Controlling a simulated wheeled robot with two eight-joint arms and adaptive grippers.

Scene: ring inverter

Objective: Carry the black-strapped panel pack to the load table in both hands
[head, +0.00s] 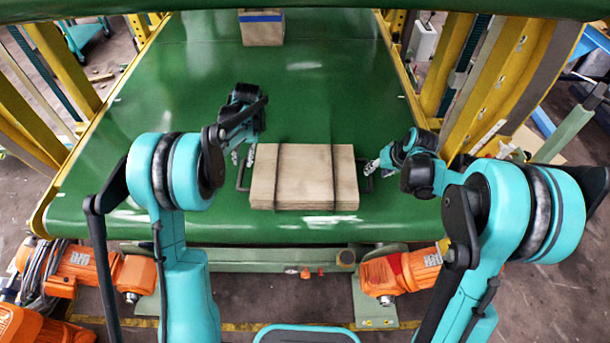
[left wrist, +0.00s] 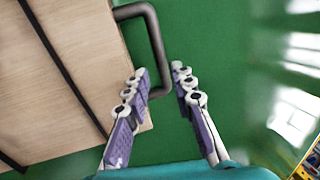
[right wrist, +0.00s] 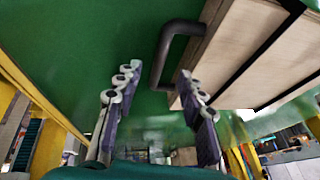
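The black-strapped panel pack (head: 305,178), a flat stack of pale wooden panels with two black straps, lies on the green conveyor belt near its front end. A dark handle sticks out at each side. My left gripper (head: 242,157) is open at the left handle; in the left wrist view the handle bar (left wrist: 158,50) shows between the parted fingers (left wrist: 158,72). My right gripper (head: 372,168) is open at the right handle; in the right wrist view that handle (right wrist: 163,60) shows between the parted fingers (right wrist: 157,72). Neither gripper is closed on a handle. The load table cannot be made out.
A second pack with a blue strap (head: 261,27) sits farther back on the green belt (head: 170,90). Yellow posts (head: 500,80) flank the belt on both sides. Orange motors (head: 402,272) stand below its front edge. The belt between the packs is clear.

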